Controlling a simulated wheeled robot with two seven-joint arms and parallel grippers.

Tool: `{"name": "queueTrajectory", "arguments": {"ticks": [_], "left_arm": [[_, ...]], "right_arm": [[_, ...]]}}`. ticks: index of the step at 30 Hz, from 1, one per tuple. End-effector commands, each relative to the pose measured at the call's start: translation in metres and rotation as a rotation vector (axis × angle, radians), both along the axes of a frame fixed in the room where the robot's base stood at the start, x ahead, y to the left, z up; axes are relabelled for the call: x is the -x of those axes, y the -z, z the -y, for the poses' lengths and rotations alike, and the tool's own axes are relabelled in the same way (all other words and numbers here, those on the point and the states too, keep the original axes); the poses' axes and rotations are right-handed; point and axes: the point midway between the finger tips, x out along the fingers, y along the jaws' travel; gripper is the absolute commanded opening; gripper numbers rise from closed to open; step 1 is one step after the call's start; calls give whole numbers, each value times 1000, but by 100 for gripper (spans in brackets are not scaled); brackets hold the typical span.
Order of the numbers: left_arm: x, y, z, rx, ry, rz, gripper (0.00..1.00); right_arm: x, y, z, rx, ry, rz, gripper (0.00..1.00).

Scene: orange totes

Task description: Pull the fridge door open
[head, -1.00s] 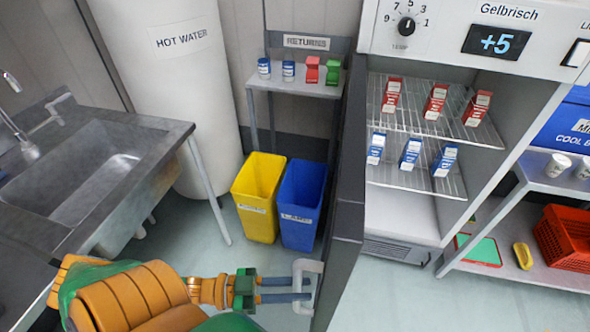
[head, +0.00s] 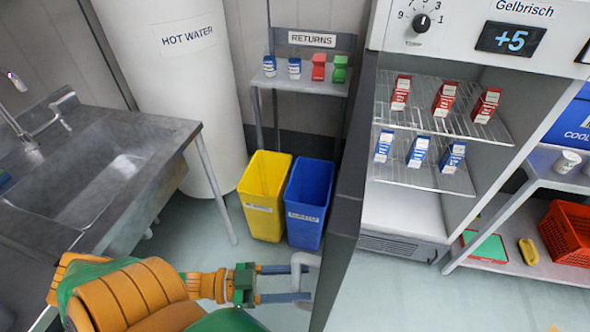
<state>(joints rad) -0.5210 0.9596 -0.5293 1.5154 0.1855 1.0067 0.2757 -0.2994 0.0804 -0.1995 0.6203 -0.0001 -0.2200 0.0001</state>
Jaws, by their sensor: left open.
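The fridge (head: 405,215) stands at the right, and its inside shows with red and blue cartons on two wire shelves. Its dark grey door (head: 345,215) stands swung open, seen nearly edge-on, left of the opening. The pale grey door handle (head: 308,263) is on the door's left face, low in the view. My left gripper (head: 306,283) is open, with its two blue-grey fingers reaching to the handle, one above the other. The fingertips overlap the handle in the picture; I cannot tell whether they touch it. My right gripper is not in view.
A yellow bin (head: 262,200) and a blue bin (head: 306,205) stand left of the door, under a returns shelf (head: 300,85). A steel sink (head: 85,180) is at the left. A rack (head: 545,180) with a red basket (head: 570,232) stands right. Floor before the fridge is clear.

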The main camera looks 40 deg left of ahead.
Motion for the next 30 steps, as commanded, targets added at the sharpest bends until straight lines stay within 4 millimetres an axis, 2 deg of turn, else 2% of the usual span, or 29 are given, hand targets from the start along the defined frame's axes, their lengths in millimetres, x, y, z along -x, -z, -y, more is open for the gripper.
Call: {"name": "queueTrajectory", "arguments": {"ticks": [7,15,18,30], "left_arm": [[4,1,-4,0,1,-1,52],[40,3,-44,-2,0,-4,52],[46,1,-52,-1,1,-1,52],[47,0,-53,1,0,1,52]], "right_arm": [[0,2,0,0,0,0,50],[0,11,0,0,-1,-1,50],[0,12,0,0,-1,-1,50],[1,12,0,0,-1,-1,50]]}}
